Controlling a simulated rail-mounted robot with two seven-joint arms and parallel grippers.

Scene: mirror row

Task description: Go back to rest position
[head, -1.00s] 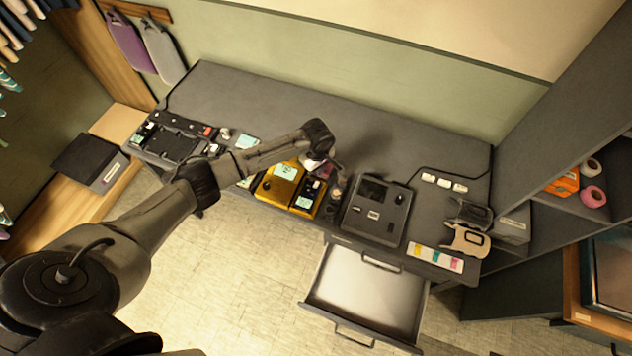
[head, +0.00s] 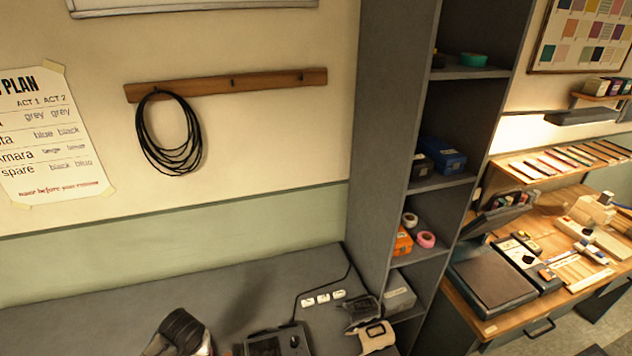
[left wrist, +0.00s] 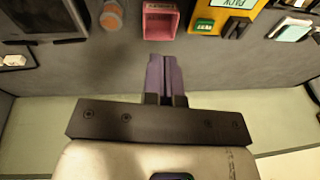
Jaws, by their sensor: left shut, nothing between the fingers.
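My left gripper (left wrist: 165,75) shows in the left wrist view with its narrow fingers together and nothing between them. It is over the grey worktop (left wrist: 240,78), apart from the things there. In the head view only a dark part of my left arm shows at the bottom edge, and its fingertips cannot be made out. My right gripper is in neither view.
In the left wrist view a pink box (left wrist: 160,22), an orange-topped round item (left wrist: 111,17) and a yellow pack (left wrist: 212,18) lie near the fingers. In the head view a tall grey shelf (head: 385,140) rises beside the worktop (head: 90,325).

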